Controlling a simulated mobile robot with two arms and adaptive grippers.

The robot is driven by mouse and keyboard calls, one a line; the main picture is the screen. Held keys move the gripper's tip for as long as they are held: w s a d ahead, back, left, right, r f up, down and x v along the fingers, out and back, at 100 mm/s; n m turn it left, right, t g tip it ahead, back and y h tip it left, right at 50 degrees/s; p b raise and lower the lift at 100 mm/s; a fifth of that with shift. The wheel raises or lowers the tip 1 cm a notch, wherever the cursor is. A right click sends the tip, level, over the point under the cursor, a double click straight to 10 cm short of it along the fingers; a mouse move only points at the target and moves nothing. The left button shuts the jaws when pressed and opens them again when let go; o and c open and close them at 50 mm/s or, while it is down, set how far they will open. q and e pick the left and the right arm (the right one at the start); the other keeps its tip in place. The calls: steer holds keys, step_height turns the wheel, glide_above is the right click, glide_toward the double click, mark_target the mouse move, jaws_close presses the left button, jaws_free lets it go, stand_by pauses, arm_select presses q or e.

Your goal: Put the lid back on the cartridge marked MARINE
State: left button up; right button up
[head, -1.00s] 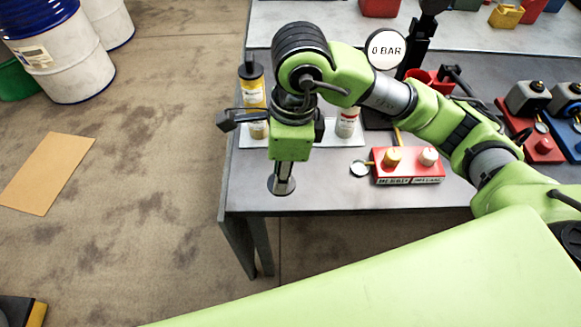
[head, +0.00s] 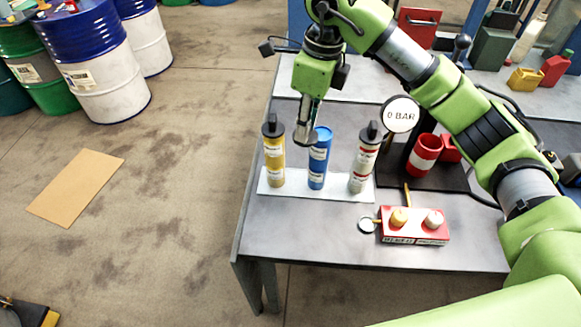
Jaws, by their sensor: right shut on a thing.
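Three cartridges stand upright in a row on a white tray (head: 290,190). The yellow one (head: 274,160) and the white-and-red one (head: 364,162) wear black caps. The blue cartridge (head: 318,160) in the middle has no black cap, and its blue rim shows at the top. The labels are too small to read. My right gripper (head: 308,118) points down and is shut on a small grey round lid (head: 305,139), just left of the blue cartridge's top in the picture. I cannot tell its height or whether they touch. My left gripper is not in view.
A red block (head: 414,238) with two knobs stands in front of the tray. A "0 BAR" gauge (head: 401,115) and a red-and-white cup (head: 424,155) are to the right. The grey table (head: 310,228) is bare at its front left.

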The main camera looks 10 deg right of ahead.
steer(key=w+d+r+m+p, duration=0.1)
steer(key=w+d+r+p, duration=0.15)
steer(key=w+d, duration=0.25)
arm_select(q)
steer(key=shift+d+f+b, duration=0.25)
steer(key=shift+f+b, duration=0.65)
steer(key=shift+b, duration=1.7)
arm_select(e)
steer(key=shift+s+f, duration=0.2)
steer(key=shift+f, duration=2.7)
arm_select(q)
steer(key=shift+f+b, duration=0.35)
arm_select(e)
steer(key=shift+d+f, duration=0.1)
steer(key=shift+f, duration=0.1)
steer(key=o, duration=1.3)
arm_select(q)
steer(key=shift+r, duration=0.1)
arm_select(e)
steer(key=shift+r, duration=0.1)
